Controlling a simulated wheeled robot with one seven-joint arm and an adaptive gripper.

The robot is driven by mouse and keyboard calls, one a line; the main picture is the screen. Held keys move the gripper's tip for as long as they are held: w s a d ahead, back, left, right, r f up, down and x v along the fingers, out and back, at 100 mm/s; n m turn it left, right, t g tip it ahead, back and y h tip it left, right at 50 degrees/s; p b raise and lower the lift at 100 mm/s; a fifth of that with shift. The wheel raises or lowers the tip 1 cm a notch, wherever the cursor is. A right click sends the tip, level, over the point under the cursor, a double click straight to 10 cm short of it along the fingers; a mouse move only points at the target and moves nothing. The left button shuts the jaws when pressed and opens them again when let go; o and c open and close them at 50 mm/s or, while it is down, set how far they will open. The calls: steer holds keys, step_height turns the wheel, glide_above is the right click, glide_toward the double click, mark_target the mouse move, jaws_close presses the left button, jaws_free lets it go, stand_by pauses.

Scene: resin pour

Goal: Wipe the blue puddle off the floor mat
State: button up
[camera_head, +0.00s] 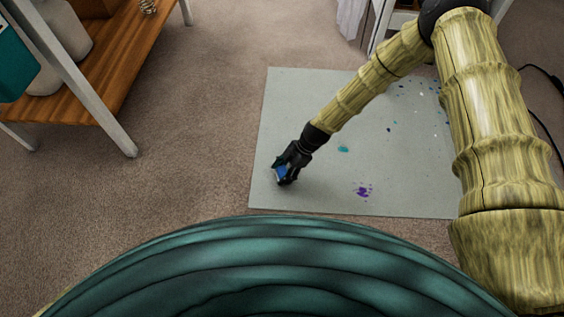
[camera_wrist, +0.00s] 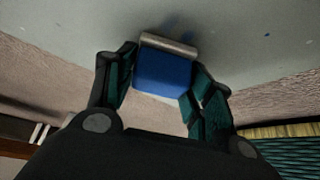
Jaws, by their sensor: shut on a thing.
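The grey floor mat (camera_head: 300,110) lies on the carpet, and part of it fills the top of the wrist view (camera_wrist: 70,20). My gripper (camera_head: 282,173) is low over the mat's left front part. It is shut on a blue block (camera_wrist: 162,72) with a pale, greyish strip along its far edge. The block shows as a small blue patch in the head view (camera_head: 280,173). I cannot tell whether it touches the mat. No large blue puddle shows; the mat under the block and gripper is hidden. A small teal spot (camera_head: 343,149) lies right of my gripper.
A purple splotch (camera_head: 363,191) lies near the mat's front edge. Several small coloured specks (camera_head: 420,95) dot its far right. A wooden shelf unit (camera_head: 105,110) with pale legs stands left, apart from the mat. A dark cable (camera_head: 545,75) lies far right.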

steer(key=shift+d+f, duration=0.2)
steer(key=shift+d, duration=1.8)
steer(key=shift+a+r, duration=0.1)
steer(key=shift+a, duration=1.8)
step_height(320, 180, up, 2)
steer(key=shift+w+a+r+p, duration=0.1)
steer(key=shift+a+r+p, duration=0.1)
steer(key=shift+p, duration=0.35)
steer(key=shift+r+p, duration=1.9)
steer(key=shift+r, duration=1.05)
